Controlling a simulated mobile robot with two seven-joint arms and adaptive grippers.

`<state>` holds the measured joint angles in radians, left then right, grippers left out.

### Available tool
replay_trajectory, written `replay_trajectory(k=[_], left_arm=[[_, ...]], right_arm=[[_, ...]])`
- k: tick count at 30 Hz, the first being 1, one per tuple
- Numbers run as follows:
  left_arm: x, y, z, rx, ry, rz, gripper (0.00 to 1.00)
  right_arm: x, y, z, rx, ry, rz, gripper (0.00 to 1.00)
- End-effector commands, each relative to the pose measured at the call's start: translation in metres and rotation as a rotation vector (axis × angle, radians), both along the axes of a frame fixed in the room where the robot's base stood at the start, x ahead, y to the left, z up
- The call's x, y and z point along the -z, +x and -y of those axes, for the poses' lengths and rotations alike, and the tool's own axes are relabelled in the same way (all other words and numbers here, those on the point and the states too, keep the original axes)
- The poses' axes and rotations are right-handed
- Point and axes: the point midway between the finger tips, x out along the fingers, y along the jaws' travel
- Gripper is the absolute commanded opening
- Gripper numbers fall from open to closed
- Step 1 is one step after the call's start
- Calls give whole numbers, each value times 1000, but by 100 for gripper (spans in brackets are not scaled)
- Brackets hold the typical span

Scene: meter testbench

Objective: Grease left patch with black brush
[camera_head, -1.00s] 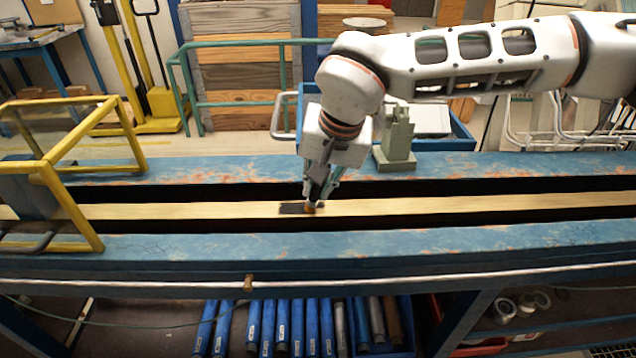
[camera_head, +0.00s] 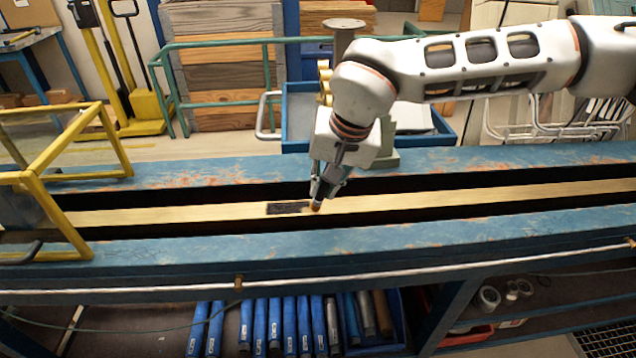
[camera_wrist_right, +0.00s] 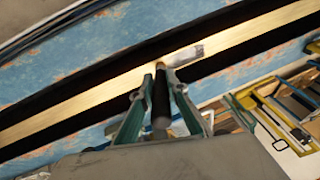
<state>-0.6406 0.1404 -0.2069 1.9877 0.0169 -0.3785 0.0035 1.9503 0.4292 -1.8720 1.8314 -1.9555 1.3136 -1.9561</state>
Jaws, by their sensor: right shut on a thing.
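A dark rectangular patch (camera_head: 288,208) lies on the pale wooden beam (camera_head: 130,215). It also shows as a grey patch in the right wrist view (camera_wrist_right: 187,55). My right gripper (camera_head: 321,192) is over the beam, at the patch's right end in the head view. In the right wrist view its green fingers (camera_wrist_right: 160,100) are shut on a brush with a black handle (camera_wrist_right: 161,105). The brush's tan tip (camera_head: 316,206) points down beside the patch's right end, at or just above the beam; I cannot tell whether it touches. My left gripper is not in view.
Blue worn rails (camera_head: 450,235) run along both sides of the beam with dark gaps between. A yellow frame (camera_head: 115,140) stands at the left. A blue tray (camera_head: 296,110) and a grey-green fixture (camera_head: 386,157), partly hidden by my arm, are behind.

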Motion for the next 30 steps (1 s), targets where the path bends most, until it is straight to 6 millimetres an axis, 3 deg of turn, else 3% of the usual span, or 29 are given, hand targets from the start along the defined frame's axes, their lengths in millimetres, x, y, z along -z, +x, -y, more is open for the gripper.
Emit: replay_trajectory(k=[18,30], left_arm=[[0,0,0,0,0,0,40],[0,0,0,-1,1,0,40]], right_arm=[[2,0,-39,0,0,0,0],[1,0,-41,0,0,0,0]])
